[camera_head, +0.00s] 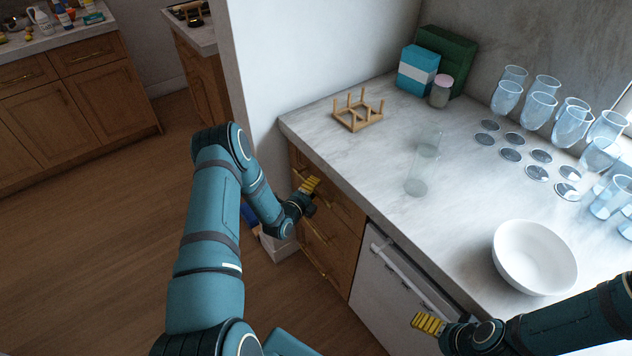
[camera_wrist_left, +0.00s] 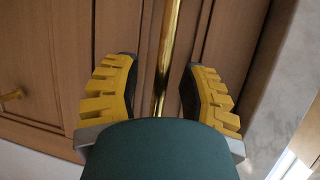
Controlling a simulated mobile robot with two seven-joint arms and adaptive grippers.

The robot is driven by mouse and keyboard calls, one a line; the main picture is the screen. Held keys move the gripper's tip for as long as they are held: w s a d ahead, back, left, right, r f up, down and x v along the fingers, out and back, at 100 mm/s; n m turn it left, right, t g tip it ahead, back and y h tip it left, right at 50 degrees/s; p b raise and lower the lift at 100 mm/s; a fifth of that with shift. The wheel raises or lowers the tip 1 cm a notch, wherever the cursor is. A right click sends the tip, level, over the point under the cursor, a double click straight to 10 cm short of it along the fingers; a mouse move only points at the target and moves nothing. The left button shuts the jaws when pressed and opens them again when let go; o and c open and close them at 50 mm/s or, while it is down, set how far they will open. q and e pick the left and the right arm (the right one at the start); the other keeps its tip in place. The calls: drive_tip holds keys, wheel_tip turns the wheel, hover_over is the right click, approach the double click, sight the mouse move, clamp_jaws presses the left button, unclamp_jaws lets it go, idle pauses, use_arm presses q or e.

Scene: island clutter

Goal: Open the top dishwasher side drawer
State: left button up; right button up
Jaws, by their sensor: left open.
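The top drawer (camera_head: 343,203) is the upper wooden front of the cabinet beside the white dishwasher (camera_head: 380,290), and it looks closed. My left gripper (camera_head: 309,186) is at this front in the head view. In the left wrist view my left gripper (camera_wrist_left: 160,92) is open, with a yellow-padded finger on each side of a gold bar handle (camera_wrist_left: 168,50). The bar runs between the fingers with gaps on both sides; its near end is hidden behind the gripper body. My right gripper (camera_head: 429,323) is over the dishwasher front; its finger opening is unclear.
The marble counter (camera_head: 460,190) overhangs the drawers. It carries a wooden rack (camera_head: 358,112), a clear glass (camera_head: 421,165), a white bowl (camera_head: 535,257) and several glasses at the back. The wooden floor (camera_head: 100,240) to the left is clear.

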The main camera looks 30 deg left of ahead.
use_arm(q)
drive_tip(key=shift+w, duration=0.1)
clamp_jaws()
drive_tip(key=shift+a, duration=0.1)
